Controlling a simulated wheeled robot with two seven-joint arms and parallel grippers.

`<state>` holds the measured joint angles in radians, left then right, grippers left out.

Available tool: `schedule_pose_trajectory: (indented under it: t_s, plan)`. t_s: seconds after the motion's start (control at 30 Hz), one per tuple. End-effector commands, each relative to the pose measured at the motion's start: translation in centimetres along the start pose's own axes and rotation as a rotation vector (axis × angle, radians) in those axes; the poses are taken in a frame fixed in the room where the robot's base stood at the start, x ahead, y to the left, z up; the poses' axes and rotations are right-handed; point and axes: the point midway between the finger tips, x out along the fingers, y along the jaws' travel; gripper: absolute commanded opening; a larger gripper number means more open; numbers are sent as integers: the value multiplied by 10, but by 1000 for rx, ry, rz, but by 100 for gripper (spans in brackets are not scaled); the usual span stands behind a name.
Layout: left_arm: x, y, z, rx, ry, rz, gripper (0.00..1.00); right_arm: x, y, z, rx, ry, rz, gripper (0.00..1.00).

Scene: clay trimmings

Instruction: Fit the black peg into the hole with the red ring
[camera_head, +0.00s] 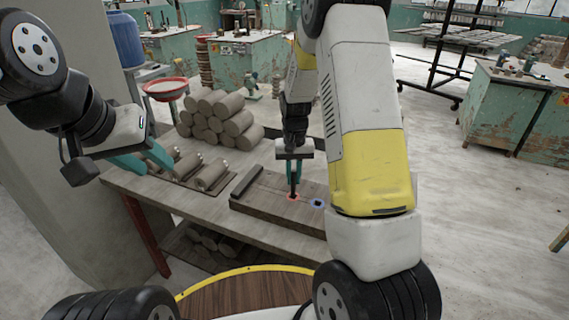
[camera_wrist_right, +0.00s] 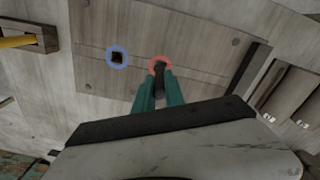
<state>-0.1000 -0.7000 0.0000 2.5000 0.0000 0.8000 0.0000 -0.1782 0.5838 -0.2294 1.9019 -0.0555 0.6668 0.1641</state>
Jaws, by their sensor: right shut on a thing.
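The black peg (camera_head: 294,184) is upright, held between the teal fingers of my right gripper (camera_head: 294,160). Its lower end meets the red ring (camera_head: 292,197) on the wooden board (camera_head: 262,206). In the right wrist view, the peg (camera_wrist_right: 160,78) covers the middle of the red ring (camera_wrist_right: 153,63), between the fingers of my right gripper (camera_wrist_right: 159,88). I cannot tell how far the tip is in the hole, which is hidden. My left gripper (camera_head: 146,161) is away at the left, its teal fingers apart and empty.
A blue ring (camera_head: 317,203) around an open square hole lies right of the red ring. A dark bar (camera_head: 247,181) lies along the board's left side. Clay cylinders (camera_head: 218,116) are piled behind, and several more lie on a tray near my left gripper.

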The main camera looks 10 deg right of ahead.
Motion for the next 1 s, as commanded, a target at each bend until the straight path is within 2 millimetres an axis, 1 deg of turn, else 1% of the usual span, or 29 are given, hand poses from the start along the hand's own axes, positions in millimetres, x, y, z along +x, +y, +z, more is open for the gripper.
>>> schedule_pose_trajectory:
  t_s: [1.0]
  plan:
    - [0,0,0,0,0,0,36,26,0,0,0,-1,0,0]
